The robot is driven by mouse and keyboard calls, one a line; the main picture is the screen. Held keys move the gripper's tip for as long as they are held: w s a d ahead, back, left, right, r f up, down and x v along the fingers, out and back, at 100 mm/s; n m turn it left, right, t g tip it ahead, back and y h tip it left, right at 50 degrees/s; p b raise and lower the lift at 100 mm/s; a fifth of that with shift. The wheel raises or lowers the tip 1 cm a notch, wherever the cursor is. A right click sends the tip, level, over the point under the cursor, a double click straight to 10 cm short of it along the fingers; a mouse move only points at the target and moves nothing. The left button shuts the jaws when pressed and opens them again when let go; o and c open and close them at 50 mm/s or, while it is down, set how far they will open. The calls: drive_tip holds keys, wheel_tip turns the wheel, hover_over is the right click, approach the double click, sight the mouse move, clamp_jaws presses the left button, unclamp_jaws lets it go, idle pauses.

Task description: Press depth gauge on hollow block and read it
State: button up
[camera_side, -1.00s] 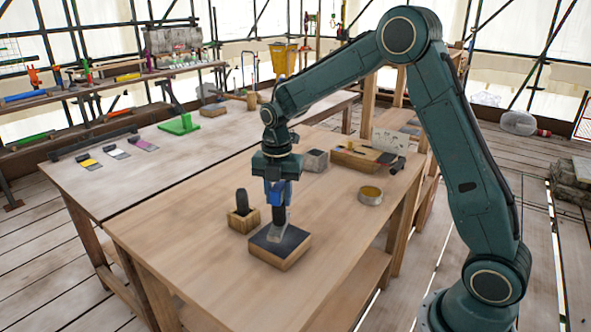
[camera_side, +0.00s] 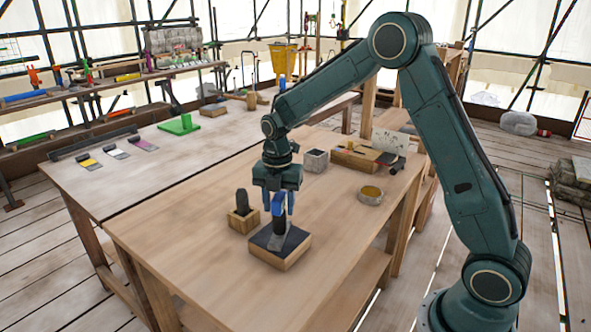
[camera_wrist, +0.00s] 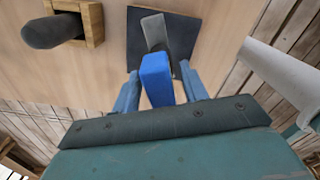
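A tool with a blue end, black middle and flat grey foot (camera_side: 280,222) stands tilted on a black-topped wooden pad (camera_side: 265,260). Its blue end (camera_wrist: 157,80) faces the wrist camera, over the dark pad top (camera_wrist: 184,32). My gripper (camera_side: 278,205) is open, one blue finger on each side of the blue end, with gaps showing in the wrist view (camera_wrist: 158,70). A small grey block with a dark top (camera_side: 316,160) stands farther back; it looks like the hollow block. I cannot tell which item is the depth gauge.
A wooden holder (camera_side: 243,222) with a dark upright peg stands left of the pad. A wooden tray (camera_side: 352,160), a card (camera_side: 391,143) and a round tin (camera_side: 370,196) are at the back right. The table's front is clear.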

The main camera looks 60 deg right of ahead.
drive_tip(key=shift+o, duration=1)
wheel_tip(320, 180, up, 14)
